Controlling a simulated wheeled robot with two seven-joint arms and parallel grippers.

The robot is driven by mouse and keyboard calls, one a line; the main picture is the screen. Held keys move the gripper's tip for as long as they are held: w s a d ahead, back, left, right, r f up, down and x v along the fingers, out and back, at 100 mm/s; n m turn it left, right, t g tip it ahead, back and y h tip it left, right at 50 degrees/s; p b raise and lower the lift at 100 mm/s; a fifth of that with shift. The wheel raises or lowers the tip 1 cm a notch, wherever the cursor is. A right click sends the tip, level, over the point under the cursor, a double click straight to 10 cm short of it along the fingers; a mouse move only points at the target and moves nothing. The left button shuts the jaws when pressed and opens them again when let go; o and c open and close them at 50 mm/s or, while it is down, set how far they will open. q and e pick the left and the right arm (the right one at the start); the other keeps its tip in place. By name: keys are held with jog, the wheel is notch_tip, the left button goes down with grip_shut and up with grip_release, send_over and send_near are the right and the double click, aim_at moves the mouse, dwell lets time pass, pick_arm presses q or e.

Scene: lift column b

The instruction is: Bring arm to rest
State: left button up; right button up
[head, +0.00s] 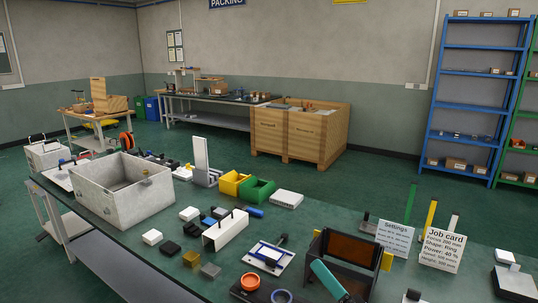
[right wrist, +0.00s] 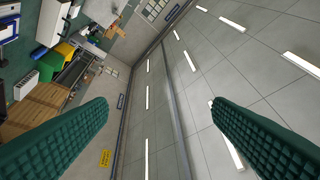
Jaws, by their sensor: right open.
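My right gripper (right wrist: 159,108) shows in the right wrist view as two green, ribbed fingers. They are wide apart, with nothing between them. Past the fingers are the grey ceiling and its light strips, so the gripper points upward and away from the bench. My left gripper is not in view.
The green workbench (head: 150,236) fills the foreground, crowded with a grey bin (head: 125,205), a green bin (head: 257,190), small blocks, a black frame (head: 318,247) and a job card (head: 442,250). Wooden crates (head: 318,135) and blue shelving (head: 470,105) stand behind, across open floor.

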jog(key=s+d+f+m+g+h, duration=0.25)
jog(key=d+f+m+h, duration=0.45)
jog(key=m, duration=0.5)
jog(key=s+d+f+m+g+h, duration=0.1)
jog(key=s+d+f+m+h, duration=0.35)
jog(key=f+m+h, duration=0.6)
jog(key=s+a+f+m+g+y, duration=0.1)
jog(key=s+f+m+g, duration=0.2)
jog(key=s, duration=0.3)
jog(key=s+f+m+g+y, duration=0.1)
jog(key=s+f+m+g, duration=0.1)
jog(key=s+g, duration=0.3)
jog(key=s+a+f+m+g+y, duration=0.1)
jog(key=s+f+m+g+y, duration=0.15)
jog(key=s, duration=0.35)
notch_tip(320, 180, down, 27)
jog(key=s+g, duration=0.1)
jog(key=s, duration=0.2)
jog(key=s+d+f+g, duration=0.1)
jog(key=s+d+f, duration=0.2)
jog(key=s+f, duration=1.2)
jog(key=shift+s+f+g+h, duration=0.3)
jog(key=shift+s+f+h, duration=0.05)
jog(key=shift+s+h, duration=0.1)
